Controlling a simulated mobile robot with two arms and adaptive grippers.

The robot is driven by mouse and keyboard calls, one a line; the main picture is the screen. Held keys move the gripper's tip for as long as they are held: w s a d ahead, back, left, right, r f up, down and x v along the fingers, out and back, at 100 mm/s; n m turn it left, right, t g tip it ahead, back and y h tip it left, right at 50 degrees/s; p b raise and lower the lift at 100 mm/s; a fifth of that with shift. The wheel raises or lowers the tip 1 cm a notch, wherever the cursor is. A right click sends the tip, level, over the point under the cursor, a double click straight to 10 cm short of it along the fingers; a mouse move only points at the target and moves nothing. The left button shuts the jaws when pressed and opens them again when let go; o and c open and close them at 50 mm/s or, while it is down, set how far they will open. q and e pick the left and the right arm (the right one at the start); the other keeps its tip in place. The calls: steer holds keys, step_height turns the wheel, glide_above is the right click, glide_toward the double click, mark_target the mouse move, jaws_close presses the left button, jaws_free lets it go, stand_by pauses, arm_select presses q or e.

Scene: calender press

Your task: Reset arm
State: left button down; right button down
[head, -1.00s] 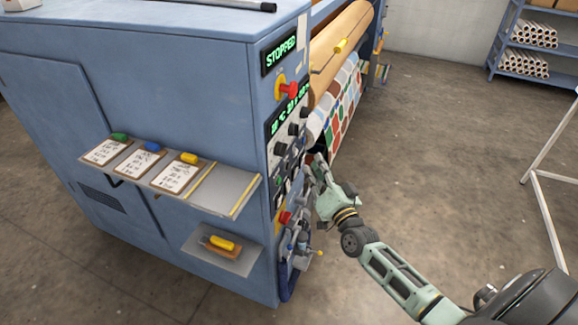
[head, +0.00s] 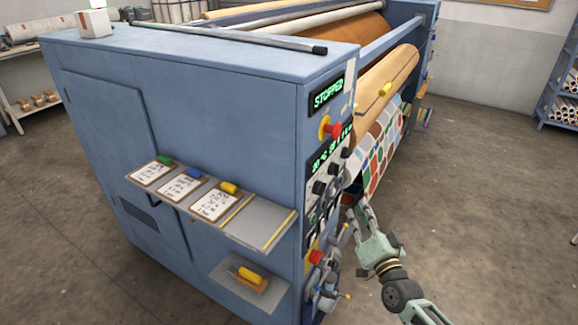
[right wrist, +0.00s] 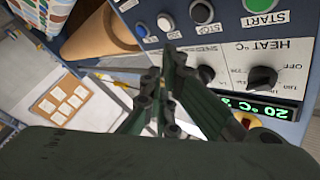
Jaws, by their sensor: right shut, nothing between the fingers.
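My right gripper (head: 358,212) is shut and empty, just off the control panel side of the blue calender press (head: 235,120). In the right wrist view its fingers (right wrist: 172,85) are together in front of the panel, which carries a green START button (right wrist: 265,18), black HEAT and speed knobs (right wrist: 262,78) and a green-lit display. In the head view the press display (head: 327,94) reads STOPPED, with a red button (head: 334,131) under it. I cannot tell whether the fingers touch the panel. My left gripper is not in view.
A shelf (head: 278,236) with clipboards juts from the press's near side. A lower shelf (head: 228,284) holds a yellow-handled brush (head: 248,276). The floor (head: 480,200) to the right is clear.

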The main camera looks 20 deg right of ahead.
steer(key=shift+f, duration=0.1)
steer(key=s+a+f+n+g, duration=0.25)
steer(key=s+f, duration=0.35)
steer(key=f, duration=0.6)
steer(key=s+a+f+n+g+y, duration=0.15)
steer(key=s+f+g, duration=0.35)
steer(key=f, duration=0.8)
steer(key=s+a+f+n+g, duration=0.25)
steer(key=s+f, duration=0.45)
steer(key=f, duration=0.5)
steer(key=s+a+f+n+g, duration=0.1)
steer(key=s+a+f+g, duration=0.2)
steer(key=s, duration=0.8)
steer(key=s+a+f+n+g, duration=0.2)
steer(key=s+f, duration=0.5)
steer(key=s, duration=0.4)
steer(key=s+a+f+n+g, duration=0.1)
steer(key=s+a+f+g, duration=0.2)
steer(key=s+f, duration=0.3)
steer(key=s+a, duration=0.1)
steer(key=s, duration=0.4)
steer(key=shift+a+g, duration=0.15)
steer(key=shift+g, duration=0.15)
steer(key=shift+w, duration=0.1)
